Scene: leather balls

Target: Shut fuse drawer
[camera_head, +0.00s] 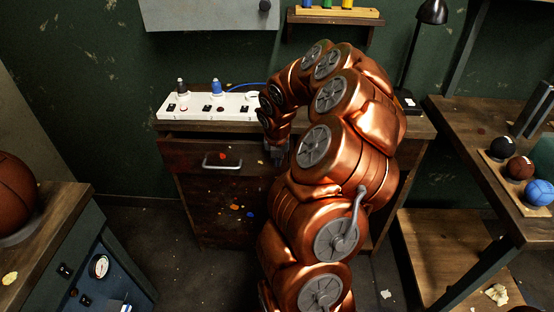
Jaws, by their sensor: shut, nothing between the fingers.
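A dark brown wooden drawer (188,155) with a silver bar handle (222,161) is in the upper part of the wooden cabinet (215,210). A dark gap shows above its front, which seems to stand out a little from the cabinet; how far is hard to tell. My copper arm curves over the cabinet's right side and hides the right part of it. My gripper (278,154) points down at the right end of the drawer front, right of the handle. It is shut and empty. I cannot tell whether it touches the drawer.
A white panel (238,104) with bulb-like parts and sockets lies on the cabinet top. A desk (465,120) on the right bears a tray with three balls. A bench (45,235) with a basketball (14,195) stands at left. Floor shows between bench and cabinet.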

